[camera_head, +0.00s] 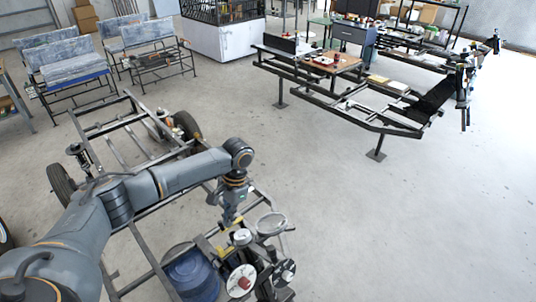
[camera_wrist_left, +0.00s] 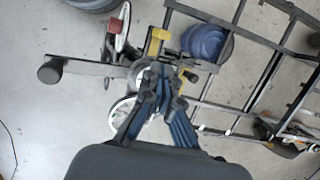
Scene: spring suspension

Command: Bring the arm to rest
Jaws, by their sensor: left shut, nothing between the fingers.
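My left arm (camera_head: 165,180) reaches in from the lower left, over the metal chassis frame. My left gripper (camera_head: 229,214) points down at its end, shut and empty, above or close beside a cluster of suspension parts. In the left wrist view the gripper (camera_wrist_left: 161,85) overlaps a grey bar (camera_wrist_left: 90,67) and a pale round disc (camera_wrist_left: 122,112); I cannot tell if it touches them. The cluster includes a white disc with a red centre (camera_head: 241,281) and a clear round dish (camera_head: 271,224). My right gripper is out of view.
A blue drum (camera_head: 190,272) stands beside the cluster, inside the chassis frame (camera_head: 120,140). A second long frame (camera_head: 345,118) stands at the upper right. Benches (camera_head: 70,68) stand at the back left. The floor (camera_head: 400,220) on the right is clear.

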